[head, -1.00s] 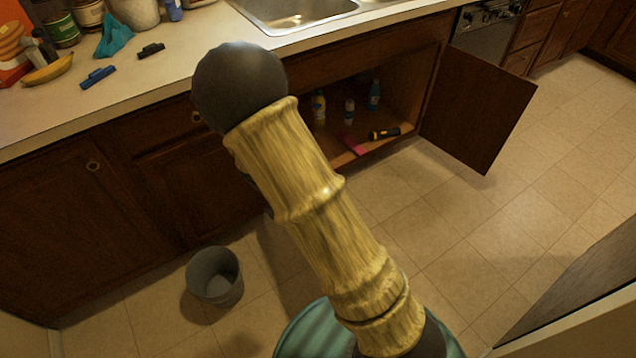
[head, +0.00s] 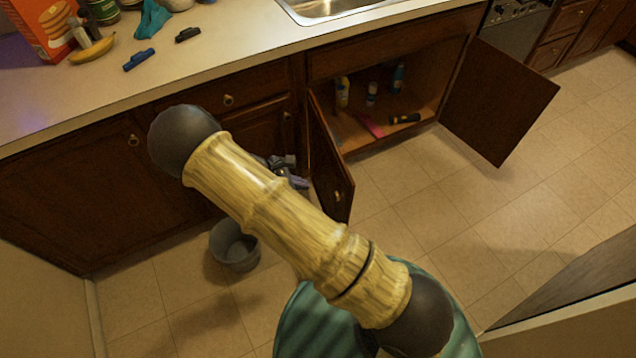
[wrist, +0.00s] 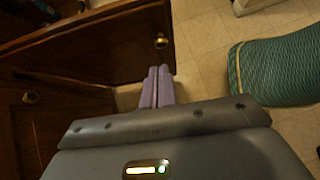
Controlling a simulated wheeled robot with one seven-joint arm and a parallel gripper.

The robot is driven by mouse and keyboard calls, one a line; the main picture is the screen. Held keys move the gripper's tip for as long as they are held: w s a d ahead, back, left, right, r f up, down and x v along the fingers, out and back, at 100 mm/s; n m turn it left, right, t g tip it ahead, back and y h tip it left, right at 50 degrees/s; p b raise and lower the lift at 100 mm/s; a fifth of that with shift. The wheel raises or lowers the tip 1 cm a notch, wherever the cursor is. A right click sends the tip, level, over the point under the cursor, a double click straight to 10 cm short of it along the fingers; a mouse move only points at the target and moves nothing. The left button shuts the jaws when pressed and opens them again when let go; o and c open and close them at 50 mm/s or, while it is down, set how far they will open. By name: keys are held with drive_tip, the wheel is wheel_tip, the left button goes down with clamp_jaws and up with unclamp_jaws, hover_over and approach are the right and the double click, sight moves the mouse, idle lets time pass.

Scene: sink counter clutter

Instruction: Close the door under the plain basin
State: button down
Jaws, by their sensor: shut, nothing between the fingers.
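The steel sink (head: 318,12) is cut off at the top of the head view, so I cannot tell which basin is the plain one. Under it the cupboard stands open. Its left door (head: 325,165) is swung out, with a round knob, and its right door (head: 500,98) is swung wide open. My gripper (head: 295,181) is partly hidden behind my arm, just left of the left door. In the wrist view its purple fingers (wrist: 157,88) are together and empty, by the free edge of a dark door (wrist: 95,45), below its knob. I cannot tell whether they touch it.
A grey bin (head: 234,246) stands on the floor at left. Shut cupboard doors (head: 85,195) lie further left. The tiled floor (head: 430,210) in front is clear.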

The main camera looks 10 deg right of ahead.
sight(344, 188)
drive_tip(key=x, duration=0.3)
drive_tip(key=d+r+x, duration=0.1)
drive_tip(key=x, duration=0.7)
drive_tip(key=shift+w+d+r+p, duration=0.1)
drive_tip(key=shift+d+p, duration=0.3)
drive_tip(key=shift+w+d, duration=0.1)
drive_tip(key=shift+d, duration=0.4)
drive_tip(key=shift+w+d, duration=0.15)
drive_tip(key=shift+w, duration=0.05)
